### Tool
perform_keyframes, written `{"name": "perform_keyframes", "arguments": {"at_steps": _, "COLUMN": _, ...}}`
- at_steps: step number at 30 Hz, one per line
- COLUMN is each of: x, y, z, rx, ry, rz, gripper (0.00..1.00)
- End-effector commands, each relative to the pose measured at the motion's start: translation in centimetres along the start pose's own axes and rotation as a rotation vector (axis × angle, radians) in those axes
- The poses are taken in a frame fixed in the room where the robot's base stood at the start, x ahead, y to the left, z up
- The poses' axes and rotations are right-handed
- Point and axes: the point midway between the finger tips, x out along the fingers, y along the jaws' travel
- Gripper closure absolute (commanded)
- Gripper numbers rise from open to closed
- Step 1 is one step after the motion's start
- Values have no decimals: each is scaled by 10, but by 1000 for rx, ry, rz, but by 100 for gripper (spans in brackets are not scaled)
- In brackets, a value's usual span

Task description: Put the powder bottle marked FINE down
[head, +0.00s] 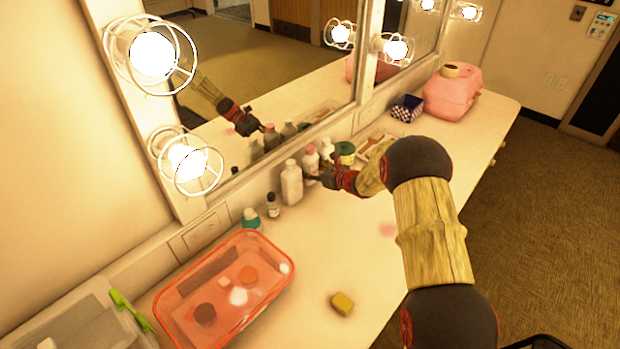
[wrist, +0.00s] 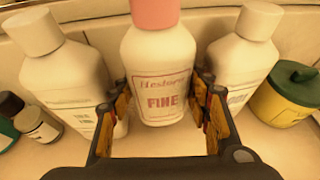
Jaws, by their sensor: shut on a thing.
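The powder bottle marked FINE (wrist: 158,72) is white with a pink cap and stands upright between my fingers in the wrist view. In the head view the same bottle (head: 310,161) is in the row by the mirror, partly hidden by my gripper (head: 320,178). My gripper (wrist: 156,108) is shut on the bottle, one finger on each side. The bottle's base is close to the white counter (head: 345,240); I cannot tell whether it touches.
A white bottle (wrist: 65,75) stands close on the left and another (wrist: 243,55) close on the right. A yellow tin with a green lid (wrist: 285,95) is further right. A red tray (head: 222,290) and yellow sponge (head: 342,303) lie nearer. The mirror (head: 270,60) rises behind.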

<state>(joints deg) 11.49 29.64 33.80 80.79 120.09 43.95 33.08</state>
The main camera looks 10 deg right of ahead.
Motion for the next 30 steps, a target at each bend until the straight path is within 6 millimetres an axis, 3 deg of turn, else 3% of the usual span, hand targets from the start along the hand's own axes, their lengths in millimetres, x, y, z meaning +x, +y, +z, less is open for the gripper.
{"name": "perform_keyframes", "arguments": {"at_steps": 5, "x": 10, "y": 0, "z": -26, "rx": 1, "ry": 2, "rz": 0, "gripper": 91}}
{"name": "perform_keyframes", "arguments": {"at_steps": 17, "x": 12, "y": 0, "z": -30, "rx": 0, "ry": 0, "rz": 0, "gripper": 91}}
{"name": "perform_keyframes", "arguments": {"at_steps": 18, "x": 12, "y": 0, "z": -31, "rx": 1, "ry": 2, "rz": 0, "gripper": 51}}
{"name": "perform_keyframes", "arguments": {"at_steps": 22, "x": 12, "y": 0, "z": -30, "rx": 1, "ry": 2, "rz": 0, "gripper": 44}}
{"name": "perform_keyframes", "arguments": {"at_steps": 30, "x": 12, "y": 0, "z": -30, "rx": 1, "ry": 2, "rz": 0, "gripper": 44}}
